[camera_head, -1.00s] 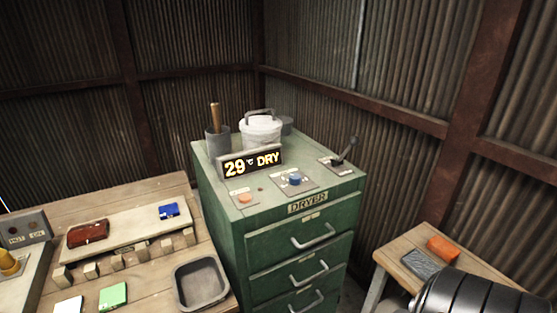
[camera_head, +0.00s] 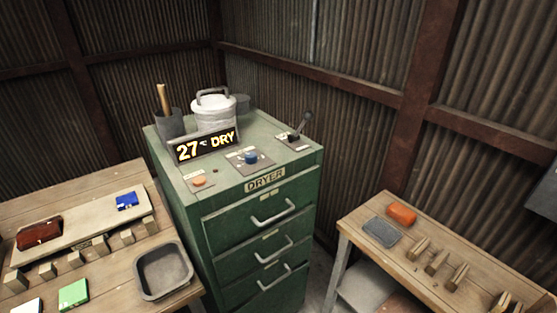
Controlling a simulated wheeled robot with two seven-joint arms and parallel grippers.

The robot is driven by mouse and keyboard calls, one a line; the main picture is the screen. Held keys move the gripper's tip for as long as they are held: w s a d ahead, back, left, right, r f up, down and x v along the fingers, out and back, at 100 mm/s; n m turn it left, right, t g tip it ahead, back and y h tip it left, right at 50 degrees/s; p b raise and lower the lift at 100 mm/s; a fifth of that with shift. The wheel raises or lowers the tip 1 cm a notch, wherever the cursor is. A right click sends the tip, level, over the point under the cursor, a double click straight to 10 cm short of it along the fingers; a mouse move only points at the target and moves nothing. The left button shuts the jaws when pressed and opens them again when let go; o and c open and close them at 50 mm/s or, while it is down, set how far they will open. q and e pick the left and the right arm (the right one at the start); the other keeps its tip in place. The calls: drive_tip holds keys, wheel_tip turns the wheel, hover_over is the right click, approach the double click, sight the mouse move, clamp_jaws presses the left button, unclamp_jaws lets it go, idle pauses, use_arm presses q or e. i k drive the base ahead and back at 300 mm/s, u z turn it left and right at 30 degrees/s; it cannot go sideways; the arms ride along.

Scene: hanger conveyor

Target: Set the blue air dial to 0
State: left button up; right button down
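The blue air dial (camera_head: 251,157) sits on a small dark plate on top of the green dryer cabinet (camera_head: 262,229). Its markings are too small to read. Behind it, a display (camera_head: 206,146) reads 27 °C DRY. An orange button (camera_head: 199,180) is to the left of the dial, and a black lever (camera_head: 300,127) is to its right. Neither of my grippers is in view.
A wooden bench (camera_head: 118,268) with a grey tray (camera_head: 164,270) stands left of the cabinet. A white lidded pot (camera_head: 214,112) is behind the display. The dryer top's front edge is clear.

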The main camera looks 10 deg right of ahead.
sight(251, 158)
drive_tip(key=u, duration=0.55)
drive_tip(key=k, duration=1.35)
drive_tip(key=z, duration=0.15)
drive_tip(key=i, duration=0.8)
drive_tip(key=z, duration=0.5)
